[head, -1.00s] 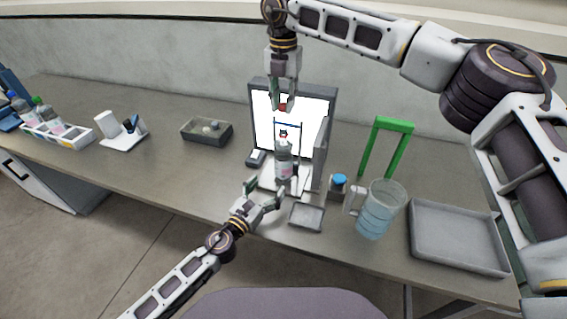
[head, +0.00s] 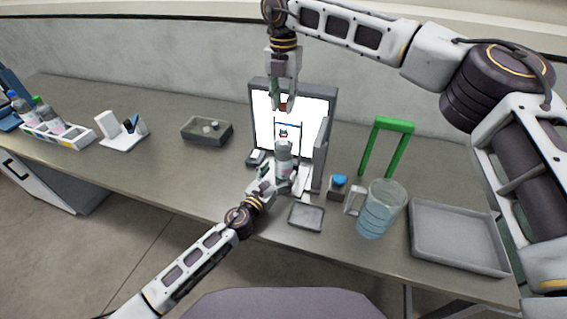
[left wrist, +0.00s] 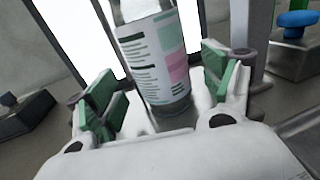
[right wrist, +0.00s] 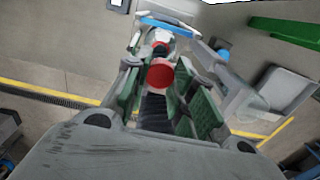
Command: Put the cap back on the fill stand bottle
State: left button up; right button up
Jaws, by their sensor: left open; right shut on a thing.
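The bottle (head: 284,164), with a white, green and pink label, stands upright in the fill stand (head: 294,86), before its bright white panel. My left gripper (head: 278,182) is open, with its green pads on either side of the bottle's lower part. In the left wrist view the bottle (left wrist: 155,62) is between the pads, with gaps visible. My right gripper (head: 283,105) points down above the bottle, apart from it, shut on a red cap. The cap (right wrist: 161,77) shows between the green pads in the right wrist view. The bottle's mouth is hard to make out.
A jug of bluish liquid (head: 376,222), a blue-topped block (head: 338,186) and a green frame (head: 393,124) stand to the right. A small grey tray (head: 306,217) lies in front, a larger tray (head: 455,262) farther right. A grey bin (head: 192,138) is to the left.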

pick_arm(q)
jog(key=shift+x, duration=1.85)
jog(key=c, duration=1.5)
jog(key=shift+c, duration=0.2)
pick_arm(e)
send_over(284, 130)
jog(key=shift+f, duration=2.45)
jog(key=shift+f, duration=0.15)
jog(key=shift+w+f, duration=0.1)
jog(key=shift+f, duration=0.65)
jog(key=shift+f, duration=0.55)
